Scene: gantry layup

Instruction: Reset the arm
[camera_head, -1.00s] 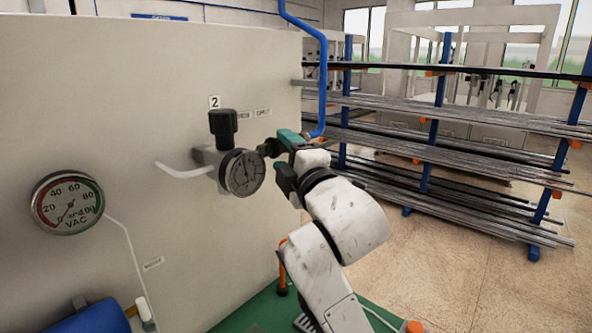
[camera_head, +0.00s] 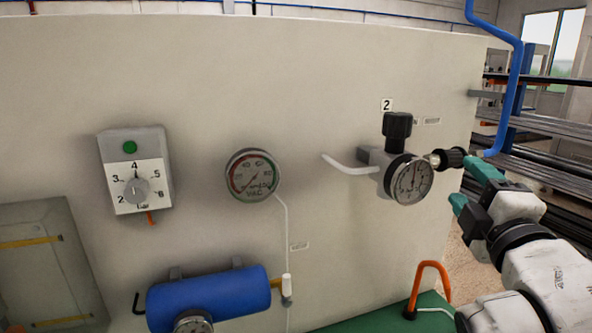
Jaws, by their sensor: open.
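My gripper (camera_head: 462,182), with green fingers, is at the right of the head view. Its two fingers are spread apart and I see nothing between them. It is just right of a wall regulator with a black knob (camera_head: 397,126) and a round pressure gauge (camera_head: 409,181), under a "2" label. A short black fitting (camera_head: 450,158) sticks out to the right of this regulator. The upper finger is close to the fitting's end; I cannot tell whether they touch. My white arm comes in from the lower right.
A beige panel holds a dial box (camera_head: 136,172), a VAC gauge (camera_head: 252,175) and a blue cylinder (camera_head: 208,297). A blue pipe (camera_head: 514,80) runs down at the right, before racks of rods (camera_head: 550,175). An orange bent bar (camera_head: 431,267) stands on a green surface (camera_head: 395,318).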

